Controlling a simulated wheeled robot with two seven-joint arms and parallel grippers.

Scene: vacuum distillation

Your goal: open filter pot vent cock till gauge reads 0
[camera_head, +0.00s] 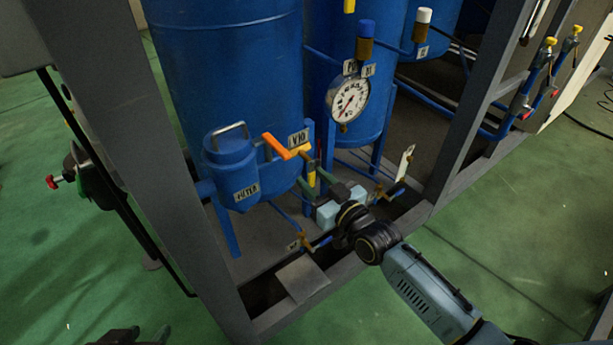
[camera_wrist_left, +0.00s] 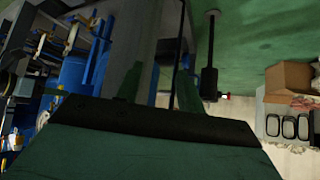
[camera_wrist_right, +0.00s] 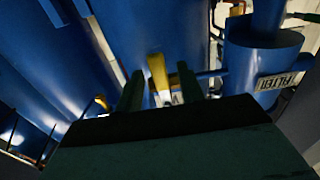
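The blue filter pot (camera_head: 225,165) stands at the left of the frame, with a bail handle on its lid; it also shows in the right wrist view (camera_wrist_right: 258,62). An orange lever (camera_head: 285,147) beside it carries a V10 tag (camera_head: 298,138). A yellow lever (camera_wrist_right: 159,80) stands between the spread fingers of my right gripper (camera_wrist_right: 160,88); contact cannot be told. The head view shows this gripper (camera_head: 321,174) just right of the pot. The round gauge (camera_head: 349,100) faces me; its reading is too small to tell. My left gripper (camera_wrist_left: 158,88) is open and empty, away from the pot.
A grey frame post (camera_head: 150,150) stands left of the pot, and another (camera_head: 475,100) to the right. Large blue tanks (camera_head: 225,60) stand behind. Small valves and blue pipes (camera_head: 310,242) lie low near the frame's base.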

